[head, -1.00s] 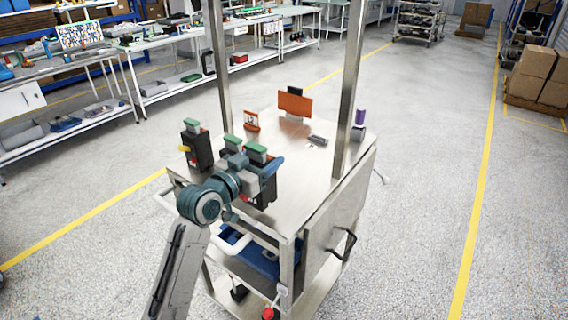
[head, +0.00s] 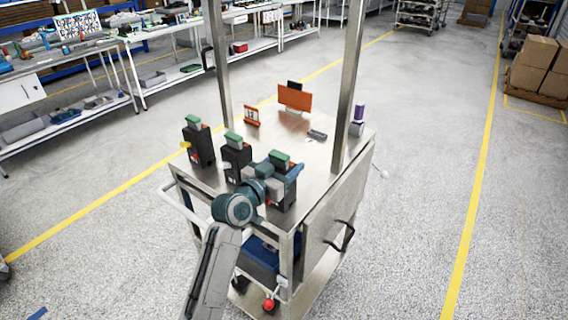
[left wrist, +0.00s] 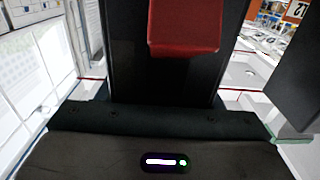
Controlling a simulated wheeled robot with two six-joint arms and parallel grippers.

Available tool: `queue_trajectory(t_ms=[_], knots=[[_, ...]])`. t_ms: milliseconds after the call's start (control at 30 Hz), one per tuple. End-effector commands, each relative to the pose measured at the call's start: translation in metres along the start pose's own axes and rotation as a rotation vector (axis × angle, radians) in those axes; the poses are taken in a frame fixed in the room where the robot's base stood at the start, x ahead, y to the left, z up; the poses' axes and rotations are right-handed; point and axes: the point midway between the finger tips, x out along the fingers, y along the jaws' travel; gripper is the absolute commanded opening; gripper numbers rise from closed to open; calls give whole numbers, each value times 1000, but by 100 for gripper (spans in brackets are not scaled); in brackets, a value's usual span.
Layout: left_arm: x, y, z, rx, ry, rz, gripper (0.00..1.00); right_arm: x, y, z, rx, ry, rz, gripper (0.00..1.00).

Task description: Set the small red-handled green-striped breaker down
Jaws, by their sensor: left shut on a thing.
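The held breaker (head: 287,199) is black with a green top, near the front right corner of the metal cart top (head: 318,185). My left gripper (head: 284,174) is shut on it, with a blue-grey finger on its right side. The left wrist view shows its red handle (left wrist: 185,28) and black body (left wrist: 160,78) close up. The breaker looks upright; its lower part is partly hidden, and I cannot tell whether it touches the cart top. My right gripper is not in view.
Two other black, green-topped breakers stand on the cart: one with a yellow handle (head: 199,147) and one in the middle (head: 236,162). Cart posts (head: 349,85) rise at the sides. An orange panel (head: 295,98) and a purple-topped item (head: 358,118) stand farther back.

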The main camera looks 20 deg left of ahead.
Motion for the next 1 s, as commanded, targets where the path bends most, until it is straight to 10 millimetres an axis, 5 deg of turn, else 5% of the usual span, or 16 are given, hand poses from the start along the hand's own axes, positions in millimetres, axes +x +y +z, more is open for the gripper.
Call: queue_trajectory(t_ms=[67,100,200,567,1000], knots=[[0,0,1,1,3,0,20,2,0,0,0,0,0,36],[0,0,3,0,0,0,62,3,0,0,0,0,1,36],[0,0,2,0,0,0,82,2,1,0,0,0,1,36],[-1,0,-2,0,0,0,82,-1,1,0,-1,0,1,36],[-86,-1,3,7,-1,0,82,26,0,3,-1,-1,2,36]])
